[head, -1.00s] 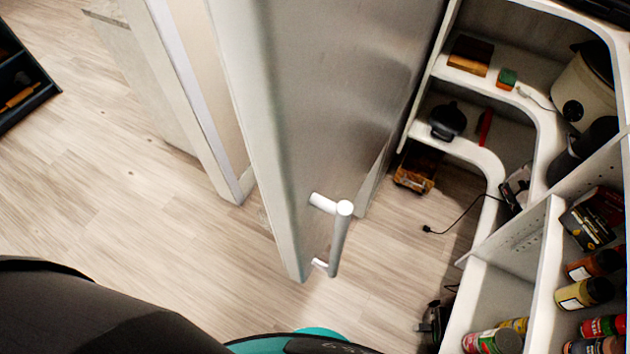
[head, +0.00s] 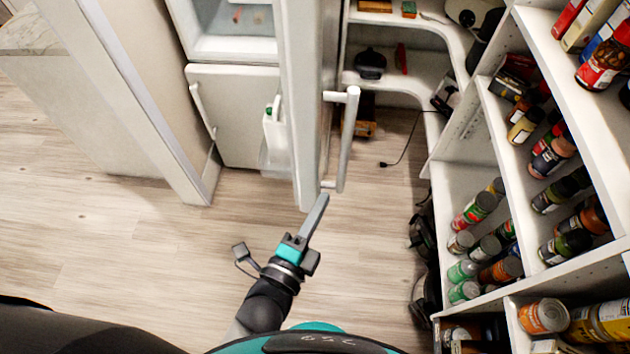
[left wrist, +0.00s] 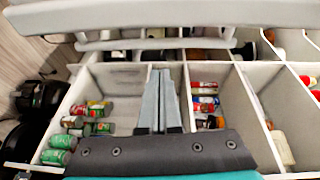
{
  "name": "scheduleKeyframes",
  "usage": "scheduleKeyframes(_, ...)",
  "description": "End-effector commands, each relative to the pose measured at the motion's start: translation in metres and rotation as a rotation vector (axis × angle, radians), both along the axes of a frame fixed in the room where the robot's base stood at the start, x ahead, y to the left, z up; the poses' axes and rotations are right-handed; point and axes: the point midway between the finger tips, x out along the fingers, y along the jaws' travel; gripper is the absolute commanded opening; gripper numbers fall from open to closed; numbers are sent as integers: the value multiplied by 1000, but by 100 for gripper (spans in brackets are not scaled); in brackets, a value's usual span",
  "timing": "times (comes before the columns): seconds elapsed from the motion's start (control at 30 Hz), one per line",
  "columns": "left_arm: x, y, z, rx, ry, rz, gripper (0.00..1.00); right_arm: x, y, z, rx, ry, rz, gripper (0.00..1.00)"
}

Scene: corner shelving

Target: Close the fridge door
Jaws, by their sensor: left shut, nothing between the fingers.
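The fridge door (head: 305,110) stands open, seen nearly edge-on in the head view. Its upright bar handle (head: 347,140) is on the right face. Left of the door, the lit fridge interior (head: 235,48) shows above a closed lower panel (head: 238,115). My left gripper (head: 322,203) is shut and empty, its fingers pointing up near the door's lower end; I cannot tell whether they touch it. In the left wrist view the shut fingers (left wrist: 161,75) point toward a pale bar (left wrist: 155,44), likely the handle. My right gripper is not in view.
Corner shelving (head: 455,190) with several jars and cans stands on the right. Black items (head: 422,255) lie at its foot. A pale wall panel (head: 140,80) stands left of the fridge. The wood floor (head: 130,250) at left and centre is clear.

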Motion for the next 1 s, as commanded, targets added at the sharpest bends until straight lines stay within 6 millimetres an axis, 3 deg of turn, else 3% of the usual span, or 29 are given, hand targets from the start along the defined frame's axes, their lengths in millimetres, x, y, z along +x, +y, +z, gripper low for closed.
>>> scheduleKeyframes(0.1, 2, -2, 18, 34, -62, -3, 0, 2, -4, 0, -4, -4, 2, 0)
scheduleKeyframes(0.27, 13, -6, 21, 40, -73, -3, 0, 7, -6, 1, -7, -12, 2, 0)
scheduleKeyframes(0.83, 97, -37, 20, 38, -69, -4, 0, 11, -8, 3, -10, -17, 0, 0)
scheduleKeyframes(1.0, 96, -12, 20, 42, -66, -3, 0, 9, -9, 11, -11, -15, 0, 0)
